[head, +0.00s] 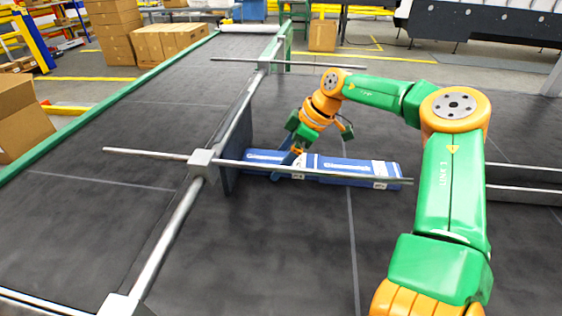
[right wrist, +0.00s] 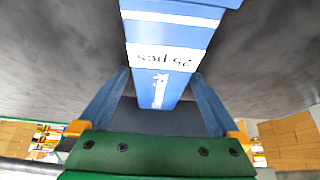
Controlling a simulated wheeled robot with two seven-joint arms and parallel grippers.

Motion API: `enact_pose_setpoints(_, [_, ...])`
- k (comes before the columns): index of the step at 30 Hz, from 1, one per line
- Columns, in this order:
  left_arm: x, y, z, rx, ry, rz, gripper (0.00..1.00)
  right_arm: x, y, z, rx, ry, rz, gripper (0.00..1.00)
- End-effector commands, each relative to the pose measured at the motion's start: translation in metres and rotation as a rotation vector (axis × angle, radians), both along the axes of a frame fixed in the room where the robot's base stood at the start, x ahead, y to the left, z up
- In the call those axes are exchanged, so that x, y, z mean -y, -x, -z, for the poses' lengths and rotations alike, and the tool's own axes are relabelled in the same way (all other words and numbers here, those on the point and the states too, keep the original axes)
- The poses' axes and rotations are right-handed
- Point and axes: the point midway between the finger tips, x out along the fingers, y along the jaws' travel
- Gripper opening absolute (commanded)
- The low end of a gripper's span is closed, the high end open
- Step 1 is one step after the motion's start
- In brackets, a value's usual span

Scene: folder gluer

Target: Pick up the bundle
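Blue bundles with white bands lie end to end in a row on the dark belt. The right one (head: 358,172) shows clearly in the head view; the left one (head: 262,157) is partly hidden by my right gripper. My right gripper (head: 293,157) reaches down over the row near where they meet. In the right wrist view, a blue bundle (right wrist: 165,60) with a white "25 pcs" label extends between the two blue fingers of my right gripper (right wrist: 162,75). The fingers are apart, with their tips close to its sides; contact cannot be made out. My left gripper is out of view.
A metal rod (head: 250,167) crosses in front of the bundles, and another rod (head: 290,63) crosses behind. A dark blue plate (head: 231,165) stands at the row's left end. A long rail (head: 180,215) runs along the belt (head: 270,250), which is clear in front.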

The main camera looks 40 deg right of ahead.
Motion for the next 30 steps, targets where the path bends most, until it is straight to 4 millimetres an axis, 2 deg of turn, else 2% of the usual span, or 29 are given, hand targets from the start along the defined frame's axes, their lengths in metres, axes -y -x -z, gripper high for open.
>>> enact_pose_setpoints(1, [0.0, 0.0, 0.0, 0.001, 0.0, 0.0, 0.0, 0.0, 0.0, 0.0, 0.0, 0.0, 0.0, 0.84])
enact_pose_setpoints(2, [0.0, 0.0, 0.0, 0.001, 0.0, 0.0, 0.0, 0.0, 0.0, 0.0, 0.0, 0.0, 0.0, 0.76])
enact_pose_setpoints(9, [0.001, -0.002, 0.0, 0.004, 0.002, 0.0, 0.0, 0.0, 0.0, 0.0, 0.0, 0.0, 0.0, 0.11])
enact_pose_setpoints(17, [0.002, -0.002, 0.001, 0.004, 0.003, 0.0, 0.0, 0.001, 0.001, -0.001, 0.001, 0.001, 0.0, 0.1])
enact_pose_setpoints(21, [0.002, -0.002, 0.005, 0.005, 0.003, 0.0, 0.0, 0.006, 0.006, -0.008, 0.005, 0.001, 0.0, 0.1])
enact_pose_setpoints(30, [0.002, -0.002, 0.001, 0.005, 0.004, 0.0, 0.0, 0.006, 0.006, -0.064, 0.002, 0.004, 0.001, 0.1])
